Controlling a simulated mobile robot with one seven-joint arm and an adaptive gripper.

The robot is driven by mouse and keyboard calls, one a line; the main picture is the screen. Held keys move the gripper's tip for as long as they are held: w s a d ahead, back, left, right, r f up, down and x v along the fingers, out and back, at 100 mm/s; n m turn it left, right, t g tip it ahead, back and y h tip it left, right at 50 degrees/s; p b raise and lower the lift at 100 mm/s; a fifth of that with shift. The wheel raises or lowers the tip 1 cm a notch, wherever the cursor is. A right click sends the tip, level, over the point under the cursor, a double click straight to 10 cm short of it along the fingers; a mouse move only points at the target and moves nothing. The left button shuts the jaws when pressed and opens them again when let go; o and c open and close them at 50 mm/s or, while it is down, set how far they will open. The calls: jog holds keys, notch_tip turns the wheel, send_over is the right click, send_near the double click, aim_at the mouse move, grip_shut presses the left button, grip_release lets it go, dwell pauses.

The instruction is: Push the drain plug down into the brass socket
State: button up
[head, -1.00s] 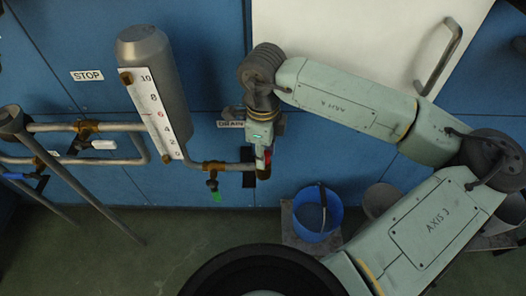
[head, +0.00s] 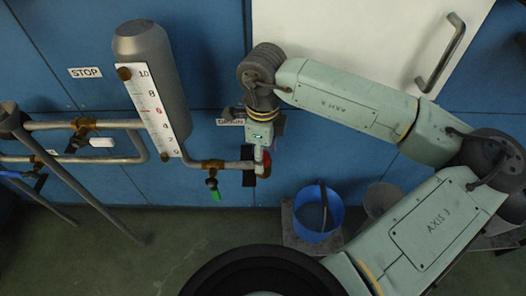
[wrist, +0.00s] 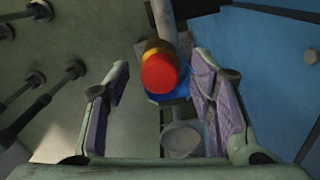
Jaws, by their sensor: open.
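The drain plug (wrist: 160,73) shows in the wrist view as a round red end, facing the camera. The brass socket (wrist: 158,47) shows as a yellow-brown band right behind it, at the end of a grey pipe. The plug meets the socket in the picture; how deep it sits cannot be told. My gripper (wrist: 160,95) is open, with one purple-padded finger at left and one at right. The plug appears between and beyond the fingers, with clear gaps. In the head view my gripper (head: 262,165) hangs at the pipe's right end and largely hides plug and socket.
A blue bucket (head: 318,214) stands on the floor to the right. A valve with a green handle (head: 214,190) is on the pipe just left of my gripper. A grey tank (head: 155,55) with a number scale stands further left, before blue cabinets (head: 210,50).

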notch_tip(320, 180, up, 12)
dwell(0.6)
dwell(0.4)
